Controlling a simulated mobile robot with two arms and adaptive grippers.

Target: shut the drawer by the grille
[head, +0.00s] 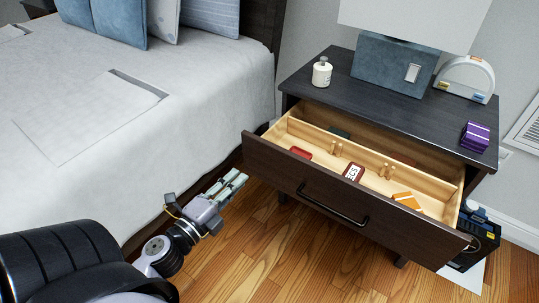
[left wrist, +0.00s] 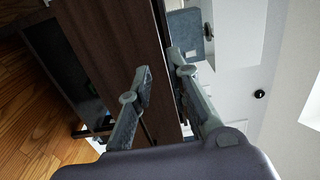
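The drawer (head: 290,178) of the dark nightstand (head: 335,80) is pulled well out, with its pale wooden inside showing. Its dark front has a black bar handle (head: 332,206). The white grille (head: 527,127) is on the wall at the right edge of the head view, beside the nightstand. My left gripper (head: 238,180) is low, between the bed and the drawer front, apart from the front in the head view. Its fingers are apart and empty. In the left wrist view, the fingers (left wrist: 160,68) overlap a dark brown panel. My right gripper is out of view.
A bottle (head: 322,73), lamp (head: 394,66) and purple stack (head: 475,137) stand on top. The bed (head: 150,100) borders the left; wooden floor (head: 290,260) lies in front.

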